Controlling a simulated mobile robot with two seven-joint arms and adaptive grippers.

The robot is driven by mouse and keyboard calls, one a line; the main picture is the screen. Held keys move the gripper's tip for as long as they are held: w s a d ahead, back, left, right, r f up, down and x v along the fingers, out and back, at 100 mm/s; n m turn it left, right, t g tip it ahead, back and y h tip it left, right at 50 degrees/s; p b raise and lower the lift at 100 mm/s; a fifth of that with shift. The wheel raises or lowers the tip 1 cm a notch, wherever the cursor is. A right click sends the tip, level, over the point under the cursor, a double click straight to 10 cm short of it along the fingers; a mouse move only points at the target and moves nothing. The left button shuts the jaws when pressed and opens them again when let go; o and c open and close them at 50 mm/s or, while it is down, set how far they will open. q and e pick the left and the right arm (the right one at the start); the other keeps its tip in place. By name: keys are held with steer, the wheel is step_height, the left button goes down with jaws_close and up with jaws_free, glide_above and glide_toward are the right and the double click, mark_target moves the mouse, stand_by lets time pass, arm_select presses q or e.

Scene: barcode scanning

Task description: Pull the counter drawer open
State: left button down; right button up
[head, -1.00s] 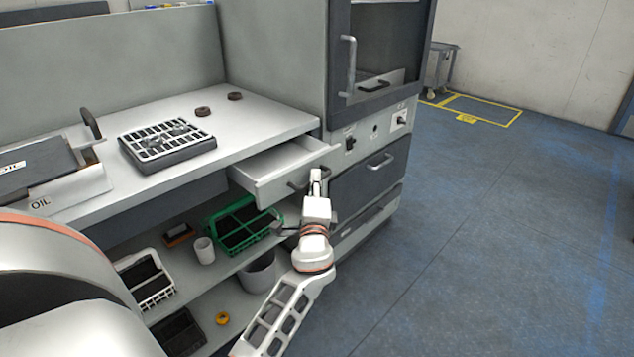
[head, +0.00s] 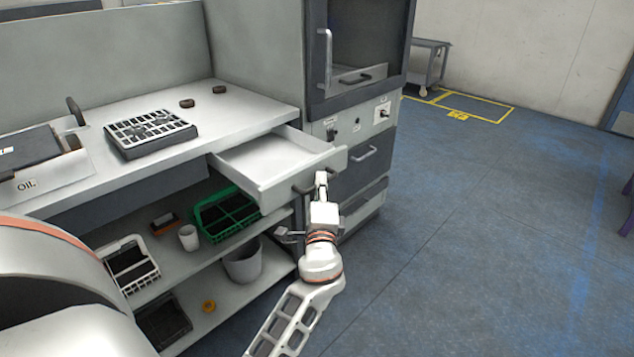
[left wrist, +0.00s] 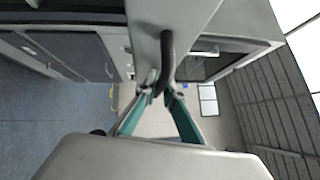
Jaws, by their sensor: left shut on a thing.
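The counter drawer (head: 272,160) is light grey, stands pulled well out under the counter top, and looks empty inside. Its dark handle (head: 302,189) is on the front panel; in the left wrist view the handle (left wrist: 167,55) runs down between my fingers. My left gripper (head: 320,180) is at the drawer front and shut on the handle. The fingers also show in the left wrist view (left wrist: 161,93), closed around the handle's end. My right gripper is not in view.
The counter top (head: 235,122) holds a grid tray (head: 150,133) and two dark rings. Shelves below hold a green crate (head: 228,214), a white cup (head: 188,237) and a grey bin (head: 243,261). A cabinet (head: 362,160) adjoins on the right. The blue floor (head: 480,230) is clear.

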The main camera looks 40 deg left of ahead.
arm_select(q)
steer(key=shift+d, duration=0.85)
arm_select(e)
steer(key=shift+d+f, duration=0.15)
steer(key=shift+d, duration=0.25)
arm_select(q)
steer(key=c, duration=2.1)
jaws_free()
steer(key=shift+c, duration=0.2)
steer(key=shift+s, duration=0.1)
steer(key=v, duration=1.2)
